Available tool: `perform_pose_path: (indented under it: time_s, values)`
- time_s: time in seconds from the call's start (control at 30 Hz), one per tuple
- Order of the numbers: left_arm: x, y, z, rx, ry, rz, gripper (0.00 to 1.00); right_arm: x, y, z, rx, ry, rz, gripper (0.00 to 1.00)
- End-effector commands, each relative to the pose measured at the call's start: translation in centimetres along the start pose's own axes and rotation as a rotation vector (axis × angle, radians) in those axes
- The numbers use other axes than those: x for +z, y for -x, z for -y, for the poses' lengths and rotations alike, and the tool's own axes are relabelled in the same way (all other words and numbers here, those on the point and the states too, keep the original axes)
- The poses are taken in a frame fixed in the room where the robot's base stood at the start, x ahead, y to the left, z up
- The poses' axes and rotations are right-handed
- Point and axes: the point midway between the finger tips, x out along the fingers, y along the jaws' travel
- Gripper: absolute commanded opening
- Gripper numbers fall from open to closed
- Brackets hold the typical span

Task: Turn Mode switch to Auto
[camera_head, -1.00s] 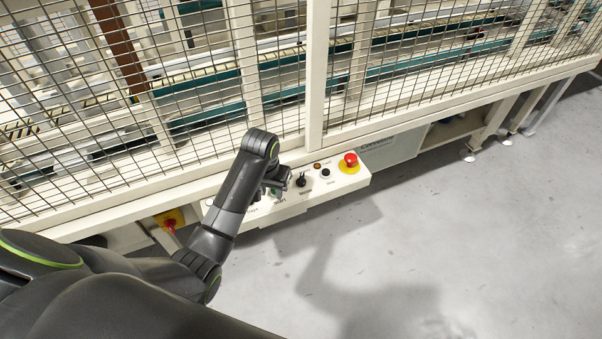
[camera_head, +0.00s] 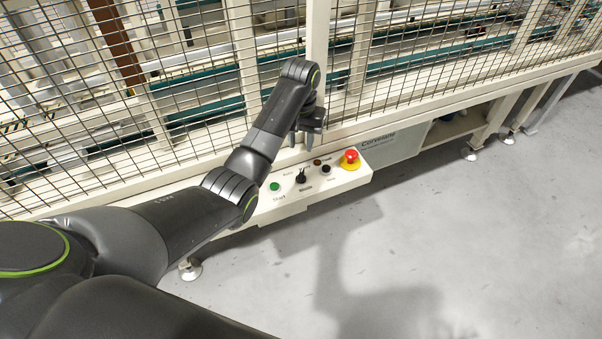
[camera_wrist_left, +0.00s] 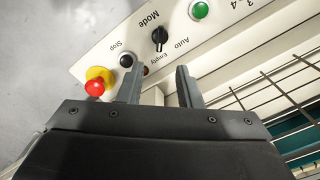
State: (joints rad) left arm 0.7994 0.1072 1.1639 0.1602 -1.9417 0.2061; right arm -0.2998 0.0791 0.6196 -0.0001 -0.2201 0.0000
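The black Mode switch (camera_head: 301,178) is on the cream control panel (camera_head: 335,182), between the green Start button and the black Stop button. It also shows in the left wrist view (camera_wrist_left: 159,36), where the Auto and Empty labels lie beside it, upside down. I cannot tell for sure which label it points to. My left gripper (camera_head: 302,142) is above the back of the panel, apart from the switch. In the left wrist view its two fingers (camera_wrist_left: 157,75) are spread with nothing between them. My right gripper is not in view.
A red emergency stop (camera_head: 350,157) on a yellow base sits at the panel's right end. The green Start button (camera_head: 275,187) is left of the switch and the Stop button (camera_head: 326,169) right. Wire mesh fencing (camera_head: 410,70) rises behind. Open grey floor lies in front.

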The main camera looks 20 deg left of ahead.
Motion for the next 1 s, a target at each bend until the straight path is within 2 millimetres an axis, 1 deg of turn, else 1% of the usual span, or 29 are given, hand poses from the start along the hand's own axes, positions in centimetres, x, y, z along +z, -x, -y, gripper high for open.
perform_pose_path:
  time_s: [0.1,0.3,0.4,0.5,0.6,0.7,1.0]
  values:
    - [0.1,-2.6,0.0,0.000,0.000,0.003,0.32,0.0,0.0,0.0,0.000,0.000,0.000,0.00]
    - [0.1,-7.0,0.0,0.000,-0.001,0.002,0.32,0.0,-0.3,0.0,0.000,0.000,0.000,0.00]
    - [0.0,-8.9,0.0,0.000,-0.001,0.001,0.32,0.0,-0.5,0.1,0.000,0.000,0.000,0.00]
    - [0.0,-10.4,0.0,0.000,-0.001,0.000,0.32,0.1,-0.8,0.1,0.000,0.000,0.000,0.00]
    - [0.0,-11.4,0.0,0.000,-0.001,-0.001,0.32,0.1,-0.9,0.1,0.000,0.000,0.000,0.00]
    - [0.0,-11.9,0.0,0.000,-0.001,-0.002,0.32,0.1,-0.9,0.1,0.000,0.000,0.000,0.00]
    - [-0.1,-12.1,0.0,0.000,-0.001,-0.003,0.32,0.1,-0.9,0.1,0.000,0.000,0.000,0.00]
